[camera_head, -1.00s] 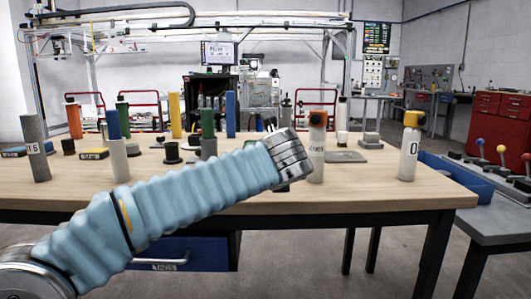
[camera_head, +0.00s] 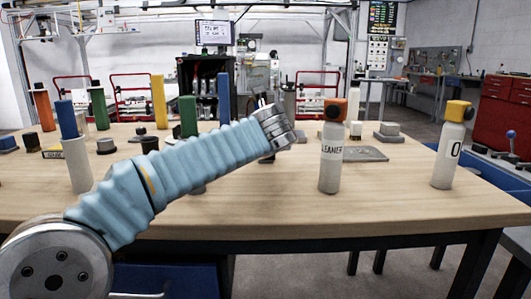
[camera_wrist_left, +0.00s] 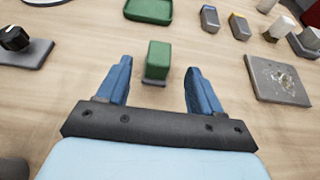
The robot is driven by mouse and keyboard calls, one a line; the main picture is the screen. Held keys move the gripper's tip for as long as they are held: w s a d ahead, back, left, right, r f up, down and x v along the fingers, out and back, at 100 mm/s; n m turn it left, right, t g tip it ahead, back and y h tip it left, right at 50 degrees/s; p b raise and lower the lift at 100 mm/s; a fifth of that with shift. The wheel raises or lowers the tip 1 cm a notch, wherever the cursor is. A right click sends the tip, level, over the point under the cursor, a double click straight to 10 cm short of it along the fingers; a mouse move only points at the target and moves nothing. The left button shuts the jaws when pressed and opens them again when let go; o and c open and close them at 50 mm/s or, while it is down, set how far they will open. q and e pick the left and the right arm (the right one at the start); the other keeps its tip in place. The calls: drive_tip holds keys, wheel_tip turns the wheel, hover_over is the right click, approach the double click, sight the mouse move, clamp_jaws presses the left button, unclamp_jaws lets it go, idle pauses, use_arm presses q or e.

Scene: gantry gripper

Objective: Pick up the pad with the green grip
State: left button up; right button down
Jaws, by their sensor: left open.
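In the left wrist view a small pad with an upright green grip (camera_wrist_left: 158,58) stands on the wooden table, its grey base (camera_wrist_left: 155,81) partly showing. My left gripper (camera_wrist_left: 158,70) is open with its blue fingers on either side of the grip in the picture. Nothing is held, and I cannot tell the height gap. In the head view my ribbed blue arm reaches from the left over the table. Its wrist hides most of the gripper, and I cannot make out this pad there.
A green tray (camera_wrist_left: 148,10) and a grey plate (camera_wrist_left: 277,80) lie near the pad. In the head view a cleaner bottle (camera_head: 331,158) stands right of my wrist and another bottle (camera_head: 448,155) farther right. Coloured posts, including a green one (camera_head: 188,116), stand behind my arm. The table's front right is clear.

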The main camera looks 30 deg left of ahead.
use_arm(q)
drive_tip(key=x, duration=0.7)
drive_tip(key=shift+r, duration=0.1)
drive_tip(key=shift+d, duration=0.1)
drive_tip(key=c, duration=1.1)
